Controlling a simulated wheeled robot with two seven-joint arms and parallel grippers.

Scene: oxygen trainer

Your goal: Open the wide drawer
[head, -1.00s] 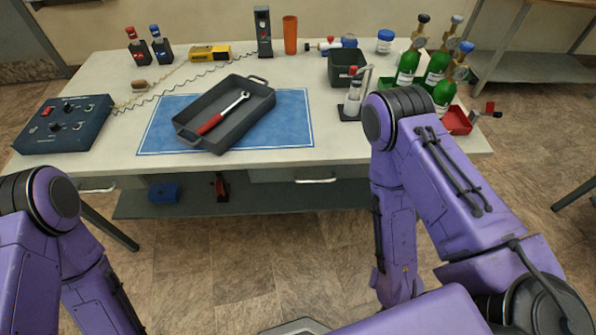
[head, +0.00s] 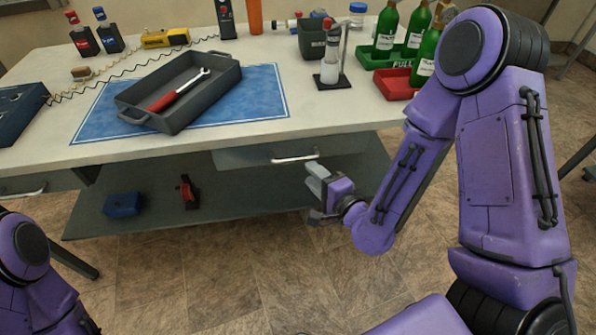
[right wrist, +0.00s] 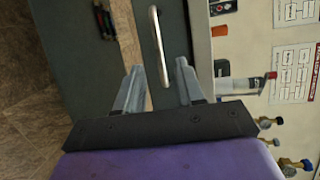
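A grey drawer front (head: 240,158) with a pale bar handle (head: 294,158) sits under the tabletop, and it looks closed. A second drawer handle (head: 22,190) shows at the far left under the table. My right gripper (head: 313,178) is just in front of and slightly below the right end of the nearer handle. In the right wrist view the gripper (right wrist: 158,66) is open, with the handle (right wrist: 156,40) running between its fingertips; I cannot tell whether they touch it. My left gripper is out of view; only part of that arm shows.
The tabletop (head: 340,112) carries a grey tray (head: 218,92) with a wrench, green bottles (head: 386,28) and a red bin (head: 392,84). The lower shelf (head: 240,196) holds a blue box (head: 122,205) and a red-and-black item (head: 188,192). The floor in front is clear.

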